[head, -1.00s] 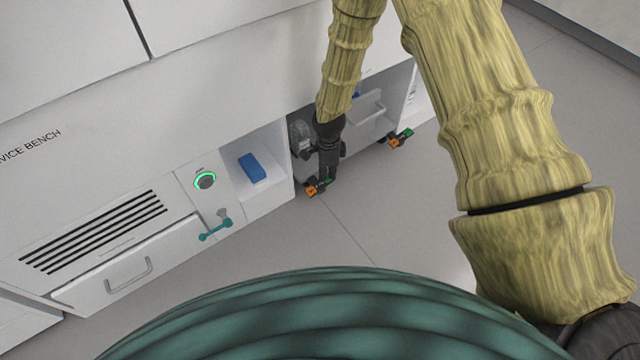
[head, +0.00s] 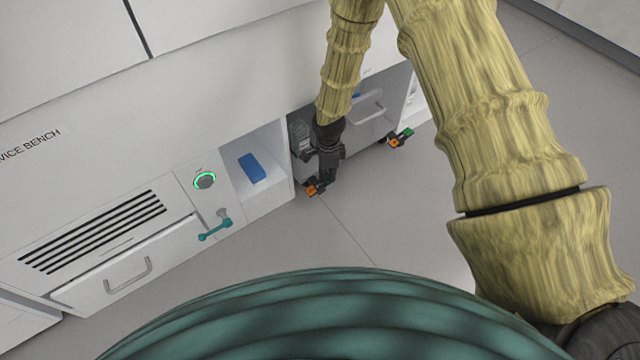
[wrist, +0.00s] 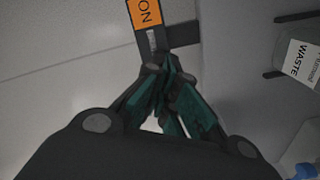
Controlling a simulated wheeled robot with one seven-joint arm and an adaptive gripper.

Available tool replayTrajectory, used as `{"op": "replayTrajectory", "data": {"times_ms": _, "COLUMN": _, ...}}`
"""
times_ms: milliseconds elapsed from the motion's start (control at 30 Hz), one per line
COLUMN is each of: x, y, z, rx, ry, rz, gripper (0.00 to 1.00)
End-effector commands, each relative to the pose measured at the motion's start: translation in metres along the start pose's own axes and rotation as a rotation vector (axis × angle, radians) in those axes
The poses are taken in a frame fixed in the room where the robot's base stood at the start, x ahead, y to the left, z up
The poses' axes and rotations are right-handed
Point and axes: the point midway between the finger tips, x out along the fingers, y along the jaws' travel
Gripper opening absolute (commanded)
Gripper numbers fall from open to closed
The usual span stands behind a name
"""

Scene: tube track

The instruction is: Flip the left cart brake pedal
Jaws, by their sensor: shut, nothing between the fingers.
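The left cart brake pedal has an orange plate (wrist: 145,12) marked "ON" at the top of the wrist view. It also shows in the head view as a small orange piece (head: 311,190) at the cart's lower left corner. My gripper (wrist: 168,72) is shut and empty. Its fingertips overlap the dark bar beside the orange plate in the wrist view; I cannot tell whether they touch it. In the head view my gripper (head: 325,183) points down at the pedal and hides its green side. The right pedal (head: 400,138) shows orange and green.
The grey cart (head: 365,133) stands in a bay under the white service bench (head: 215,85). Left of it are a cubby with a blue block (head: 252,168), a teal lever (head: 215,230) and a drawer (head: 130,280). The floor (head: 370,215) in front is clear.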

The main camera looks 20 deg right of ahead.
Motion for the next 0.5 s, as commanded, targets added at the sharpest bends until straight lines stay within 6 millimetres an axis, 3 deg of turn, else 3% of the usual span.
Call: {"op": "replayTrajectory", "data": {"times_ms": 500, "x": 0.0064, "y": 0.0004, "z": 0.0002, "rx": 0.000, "ry": 0.000, "rz": 0.001, "gripper": 0.00}}
